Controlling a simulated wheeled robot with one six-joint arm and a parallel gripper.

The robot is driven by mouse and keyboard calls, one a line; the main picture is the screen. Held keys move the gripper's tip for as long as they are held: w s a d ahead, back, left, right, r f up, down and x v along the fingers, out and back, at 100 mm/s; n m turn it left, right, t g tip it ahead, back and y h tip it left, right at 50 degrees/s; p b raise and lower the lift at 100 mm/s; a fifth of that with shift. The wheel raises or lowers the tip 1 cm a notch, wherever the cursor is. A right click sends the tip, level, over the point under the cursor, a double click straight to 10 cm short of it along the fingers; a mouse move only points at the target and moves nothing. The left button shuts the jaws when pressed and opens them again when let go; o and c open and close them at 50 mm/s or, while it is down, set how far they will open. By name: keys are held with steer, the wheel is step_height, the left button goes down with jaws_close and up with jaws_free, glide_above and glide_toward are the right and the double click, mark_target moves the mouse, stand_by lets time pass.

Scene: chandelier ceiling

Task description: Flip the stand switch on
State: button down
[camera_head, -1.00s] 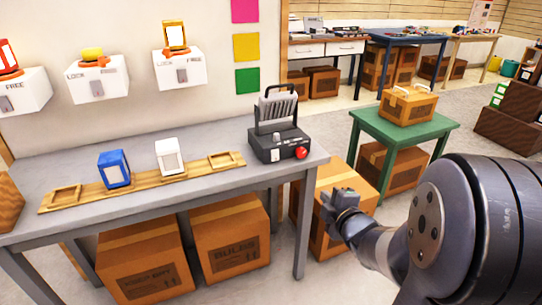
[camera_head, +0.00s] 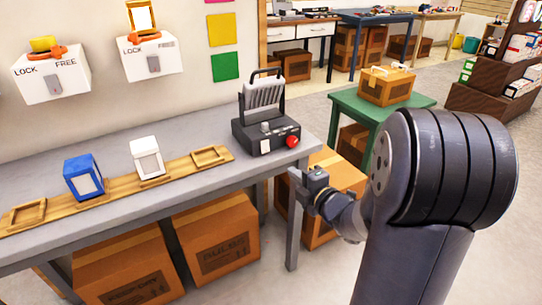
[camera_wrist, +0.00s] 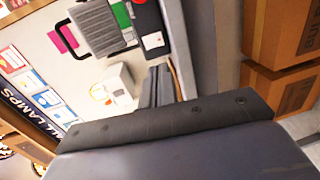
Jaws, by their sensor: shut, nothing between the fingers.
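The black stand lamp (camera_head: 266,136) sits on the right end of the grey table, with a carrying handle and a ribbed light panel (camera_head: 264,92) above its base. Its front carries a small pale switch plate (camera_head: 265,147) and a red button (camera_head: 292,141); the switch's position is too small to tell. My gripper (camera_head: 304,178) is shut and empty, beside the table's right front corner, in front of and apart from the lamp. In the wrist view the lamp's panel (camera_wrist: 105,30) and pale plate (camera_wrist: 153,41) show beyond my gripper (camera_wrist: 160,85).
The grey table (camera_head: 150,205) carries a wooden rack (camera_head: 115,190) with a blue block and a white block. LOCK/FREE boxes (camera_head: 150,57) hang on the wall. Cardboard boxes (camera_head: 215,240) stand below. A green table (camera_head: 350,104) with a box stands behind right.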

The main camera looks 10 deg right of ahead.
mark_target(266, 151)
steer(key=x, duration=1.2)
steer(key=shift+w+a+f, duration=0.1)
steer(key=shift+w, duration=0.25)
steer(key=shift+b, duration=0.3)
steer(key=shift+w+f+b, duration=0.1)
steer(key=shift+f+b, duration=0.2)
steer(key=shift+b, duration=0.5)
steer(key=shift+r, duration=0.25)
